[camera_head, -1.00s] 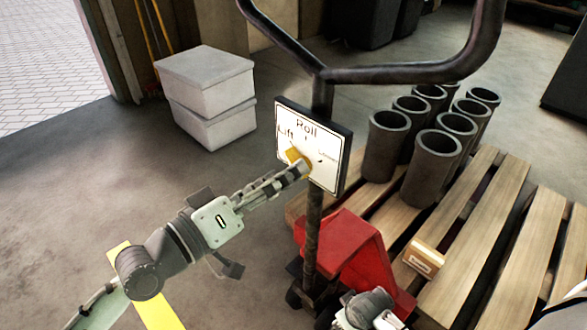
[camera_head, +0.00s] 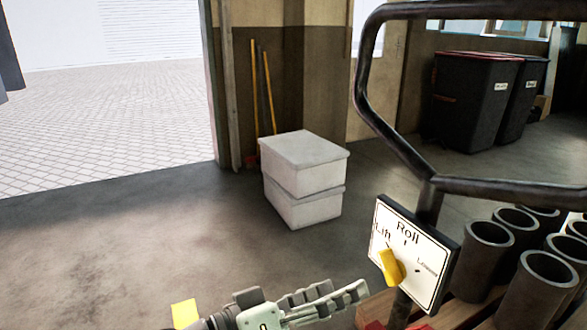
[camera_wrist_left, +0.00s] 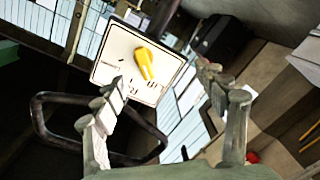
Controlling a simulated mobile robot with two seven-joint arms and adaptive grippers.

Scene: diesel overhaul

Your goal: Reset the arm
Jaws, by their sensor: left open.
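My left gripper (camera_head: 345,295) comes in low in the head view, its fingers apart and empty. It is left of the white control sign (camera_head: 426,255) and clear of it. The sign reads Roll, Lift and Lower and carries a yellow lever (camera_head: 390,268), whose upper end points towards the Lift label. The left wrist view shows the sign (camera_wrist_left: 112,48) and the lever (camera_wrist_left: 144,64) beyond the two spread fingers, with nothing held between them. My right gripper is out of view.
A black bent handle (camera_head: 372,75) rises above the sign. Dark cylinders (camera_head: 485,255) stand at the lower right. Two stacked grey boxes (camera_head: 303,170) sit on the floor behind. Black bins (camera_head: 470,100) stand at the back. The floor on the left is clear.

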